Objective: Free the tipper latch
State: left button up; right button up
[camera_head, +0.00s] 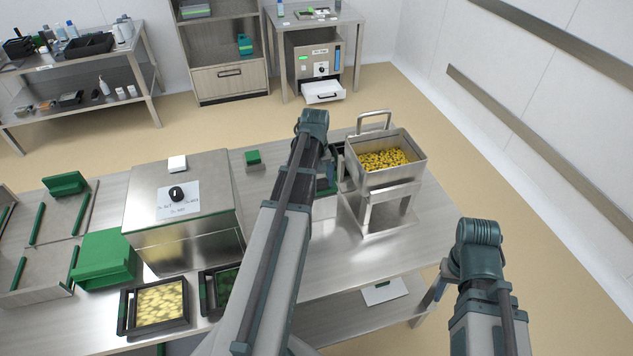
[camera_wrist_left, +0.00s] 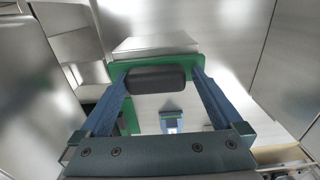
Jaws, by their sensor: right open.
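The tipper (camera_head: 407,189) is a steel hopper full of yellow pieces, upright on a steel stand, with a loop handle at its back. My left gripper is hidden behind its own arm in the head view, close to the tipper's left side. In the left wrist view my left gripper (camera_wrist_left: 160,76) has its fingers apart on either side of a dark rounded grip (camera_wrist_left: 155,79) on a green plate (camera_wrist_left: 190,66). A narrow gap shows at the right finger. I cannot identify this grip as the latch for certain. My right gripper (camera_head: 438,289) hangs open and empty beyond the bench's right edge, partly hidden.
A steel sealer box (camera_head: 140,195) with a dial stands left on the bench (camera_head: 330,285). Green blocks and a black-framed tray of yellow pieces (camera_head: 122,312) lie nearby. A white sheet (camera_head: 372,296) lies on the lower shelf. Bench surface in front of the tipper is clear.

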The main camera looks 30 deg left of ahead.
pick_arm(q)
notch_tip(320, 180, up, 14)
jog(key=p, duration=1.3)
jog(key=shift+p, duration=0.4)
jog(key=shift+f, duration=0.15)
jog(key=shift+d, duration=0.1)
jog(key=s+d+m, duration=0.3)
jog(key=d+m, duration=0.2)
jog(key=d, duration=0.5)
jog(key=s+d+m, duration=0.4)
jog(key=d, duration=0.7)
jog(key=s+d+f+m+y+b, duration=0.1)
jog(key=s+d+f+m+b, duration=0.3)
jog(key=d+f+b, duration=0.5)
jog(key=s+d, duration=0.2)
jog(key=d, duration=0.1)
jog(key=shift+f+m+b, duration=0.25)
jog(key=shift+m+b, duration=0.1)
jog(key=shift+m, duration=0.05)
